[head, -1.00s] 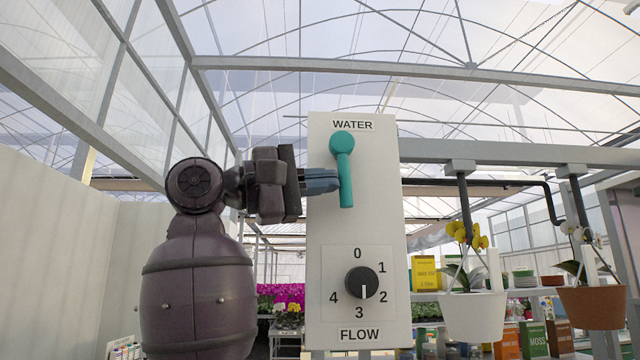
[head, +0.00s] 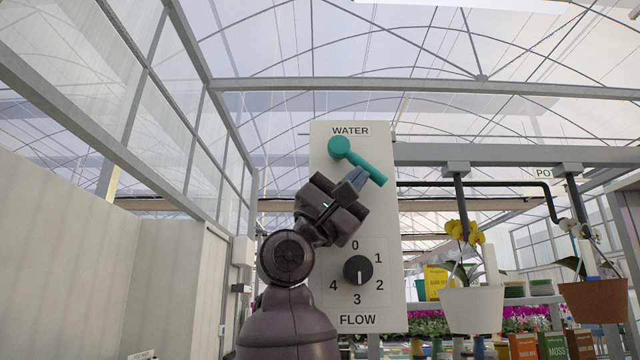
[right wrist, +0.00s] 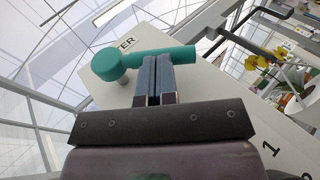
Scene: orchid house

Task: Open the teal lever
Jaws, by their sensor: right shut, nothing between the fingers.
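The teal lever (head: 366,168) is on a white panel (head: 330,150) under the word WATER. Its round hub (head: 339,147) is at the upper left, and its handle slants down to the right. My right gripper (head: 357,179) is shut and empty, with its fingertips at the lower left side of the handle. In the right wrist view, the shut fingers (right wrist: 155,67) reach up to the teal handle (right wrist: 178,52), at about its middle, and appear to touch it. My left gripper is not in view.
Below the lever is a black FLOW dial (head: 357,270) with numbers around it, close to my right wrist. At right, a white pot (head: 472,309) and a brown pot (head: 594,303) with orchids hang from a grey beam (head: 520,154). A pale wall (head: 60,260) stands at left.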

